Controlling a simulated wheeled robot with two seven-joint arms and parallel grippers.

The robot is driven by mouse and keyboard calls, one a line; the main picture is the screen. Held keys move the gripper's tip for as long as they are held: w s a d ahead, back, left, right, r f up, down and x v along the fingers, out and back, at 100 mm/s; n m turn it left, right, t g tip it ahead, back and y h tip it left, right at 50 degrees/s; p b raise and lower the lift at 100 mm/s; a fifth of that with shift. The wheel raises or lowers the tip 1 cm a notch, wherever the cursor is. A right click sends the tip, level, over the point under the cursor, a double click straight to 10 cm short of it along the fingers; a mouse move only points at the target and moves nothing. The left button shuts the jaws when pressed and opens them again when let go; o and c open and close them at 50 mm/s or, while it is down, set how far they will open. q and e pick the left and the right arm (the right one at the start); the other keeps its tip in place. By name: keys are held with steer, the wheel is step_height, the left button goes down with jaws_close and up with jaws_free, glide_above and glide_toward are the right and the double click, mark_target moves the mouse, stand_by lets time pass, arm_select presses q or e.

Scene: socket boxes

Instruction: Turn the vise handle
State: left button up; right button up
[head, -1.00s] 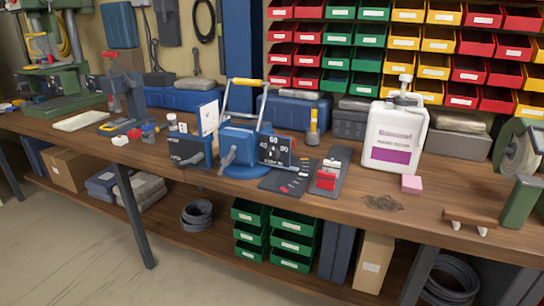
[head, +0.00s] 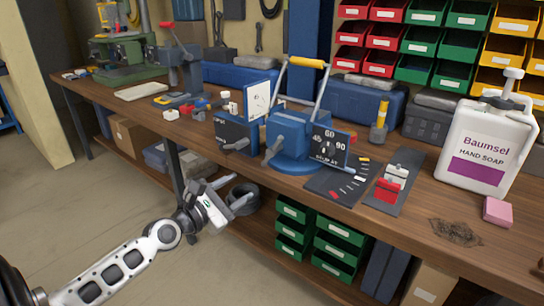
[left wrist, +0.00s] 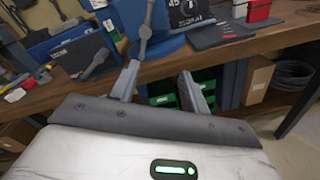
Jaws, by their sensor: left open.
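A blue vise-like device (head: 290,135) on a round blue base stands near the bench's front edge, with a yellow-gripped lever on top. A grey bar handle (head: 273,150) sticks out at its front, slanted; it also shows in the left wrist view (left wrist: 146,30), nearly upright. My left gripper (head: 240,191) is open and empty, below and in front of the bench edge, left of the device. In the left wrist view its fingers (left wrist: 158,76) point toward the bench, apart from the handle. My right gripper is not in view.
A dark blue box (head: 232,132) with its own grey lever stands left of the device. A dial plate (head: 330,145) and a black scale board (head: 338,186) are on its right. Farther right is a soap jug (head: 487,140).

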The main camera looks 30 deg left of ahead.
mark_target(269, 154)
arm_select(q)
steer(key=w+n, duration=0.1)
steer(key=w, duration=0.4)
steer(key=w+r+b, duration=0.1)
steer(key=w, duration=0.4)
steer(key=w+n, duration=0.1)
steer(key=w, duration=0.4)
steer(key=shift+w+a+r+n+t+y+b, duration=0.15)
steer(key=shift+a+r+n+t+y+b, duration=0.15)
steer(key=shift+a+r, duration=0.1)
steer(key=shift+w+d+r, duration=0.1)
steer(key=shift+w+d, duration=0.05)
steer(key=shift+w, duration=0.6)
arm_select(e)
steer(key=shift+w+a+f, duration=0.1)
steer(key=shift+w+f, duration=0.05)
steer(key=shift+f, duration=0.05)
arm_select(q)
steer(key=c, duration=1)
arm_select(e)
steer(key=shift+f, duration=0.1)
